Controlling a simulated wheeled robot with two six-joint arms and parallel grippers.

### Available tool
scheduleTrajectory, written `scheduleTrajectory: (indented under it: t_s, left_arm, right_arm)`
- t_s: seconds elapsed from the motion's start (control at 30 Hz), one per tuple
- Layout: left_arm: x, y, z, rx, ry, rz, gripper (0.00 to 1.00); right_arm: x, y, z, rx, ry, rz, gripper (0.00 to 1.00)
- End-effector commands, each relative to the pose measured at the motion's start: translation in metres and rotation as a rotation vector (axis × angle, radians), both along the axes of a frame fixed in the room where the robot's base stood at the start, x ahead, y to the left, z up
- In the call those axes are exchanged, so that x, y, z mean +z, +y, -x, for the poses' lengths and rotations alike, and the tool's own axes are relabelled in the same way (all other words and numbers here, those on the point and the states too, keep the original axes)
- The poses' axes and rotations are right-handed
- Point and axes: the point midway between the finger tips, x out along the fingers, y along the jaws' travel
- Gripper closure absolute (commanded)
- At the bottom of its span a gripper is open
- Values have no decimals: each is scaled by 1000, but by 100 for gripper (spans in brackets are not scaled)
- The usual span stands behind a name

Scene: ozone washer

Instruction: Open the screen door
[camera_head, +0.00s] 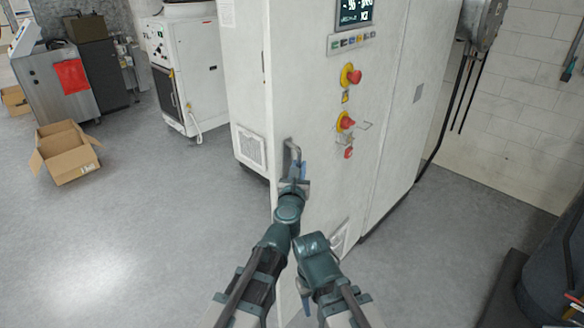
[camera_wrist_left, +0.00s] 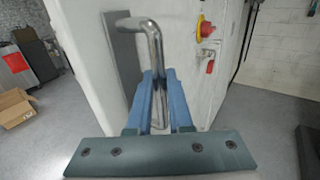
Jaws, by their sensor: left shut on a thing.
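The tall white cabinet's front door panel (camera_head: 316,110) carries a dark display screen (camera_head: 354,12) near its top and red knobs on yellow rings below it. A bent metal handle (camera_head: 293,156) stands out near the panel's left edge; it also shows upright in the left wrist view (camera_wrist_left: 149,38). My left gripper (camera_head: 296,174) is shut on the handle, with its blue fingers (camera_wrist_left: 152,98) on either side of the bar. I cannot tell whether the door stands ajar. My right gripper (camera_head: 305,300) hangs low beside the left arm, mostly hidden by its own arm.
A white machine (camera_head: 195,70) on casters stands behind at the left. An open cardboard box (camera_head: 66,155) lies on the floor. A dark round object (camera_head: 552,270) is at the lower right.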

Motion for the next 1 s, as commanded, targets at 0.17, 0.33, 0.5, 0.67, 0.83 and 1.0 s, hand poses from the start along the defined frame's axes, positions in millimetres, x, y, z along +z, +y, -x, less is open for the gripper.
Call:
scheduleTrajectory:
  t_s: [0.17,0.33,0.5,0.67,0.83,1.0]
  left_arm:
    - [1,-3,-2,-6,0,-2,100]
    - [1,-3,-2,-6,0,-2,76]
    - [1,-2,-2,-4,0,-1,52]
    - [0,-1,-1,-3,0,-1,52]
    - [0,3,-1,-2,0,-1,52]
    - [0,28,-5,-10,0,-1,52]
  right_arm:
    - [1,0,0,0,0,0,50]
    - [1,0,0,0,0,0,50]
    - [1,0,0,0,0,0,50]
    - [0,0,0,0,0,0,50]
    - [0,0,0,0,0,0,50]
    - [0,0,0,0,0,0,50]
